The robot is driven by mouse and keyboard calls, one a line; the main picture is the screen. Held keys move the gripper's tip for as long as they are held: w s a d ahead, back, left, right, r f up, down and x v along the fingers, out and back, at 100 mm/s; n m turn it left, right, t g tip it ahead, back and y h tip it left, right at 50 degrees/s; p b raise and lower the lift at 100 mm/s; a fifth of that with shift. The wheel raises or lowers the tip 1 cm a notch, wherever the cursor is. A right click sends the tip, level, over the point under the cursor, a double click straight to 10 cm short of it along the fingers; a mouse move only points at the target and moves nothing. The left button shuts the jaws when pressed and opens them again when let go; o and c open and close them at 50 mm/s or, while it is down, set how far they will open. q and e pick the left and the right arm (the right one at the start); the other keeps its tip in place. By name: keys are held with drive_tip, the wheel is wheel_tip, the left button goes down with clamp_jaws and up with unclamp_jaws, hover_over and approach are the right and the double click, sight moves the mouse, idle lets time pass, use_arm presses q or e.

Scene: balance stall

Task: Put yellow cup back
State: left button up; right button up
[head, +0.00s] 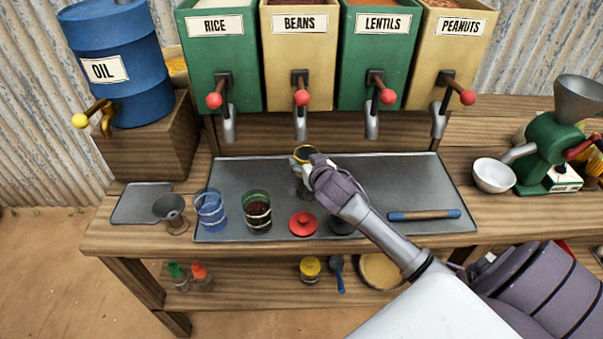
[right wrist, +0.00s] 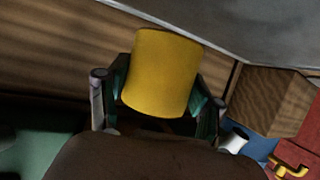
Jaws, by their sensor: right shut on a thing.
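The yellow cup (right wrist: 160,72) is between the two fingers of my right gripper (right wrist: 158,92) in the right wrist view. In the head view only its yellow rim (head: 304,151) shows clearly, below the beans spout in the picture, at the back of the grey metal tray (head: 400,175). My right gripper (head: 307,172) is shut on the cup, and the gripper and wrist hide most of its body. I cannot tell whether the cup touches the tray. My left gripper is not in view.
On the tray are a blue glass (head: 211,211), a green glass with dark contents (head: 257,213), a red lid (head: 303,223) and a blue-ended stick (head: 424,215). A metal funnel (head: 171,212) stands left. Dispenser spouts hang above. A yellow-topped jar (head: 310,268) is on the lower shelf.

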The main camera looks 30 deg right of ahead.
drive_tip(key=shift+w+a+f, duration=0.3)
drive_tip(key=shift+w+f, duration=0.2)
drive_tip(key=shift+w, duration=0.35)
drive_tip(key=shift+f, duration=2.05)
drive_tip(key=shift+f, duration=0.1)
drive_tip(key=o, duration=1.3)
drive_tip(key=v, duration=1.2)
drive_tip(key=shift+s, duration=0.1)
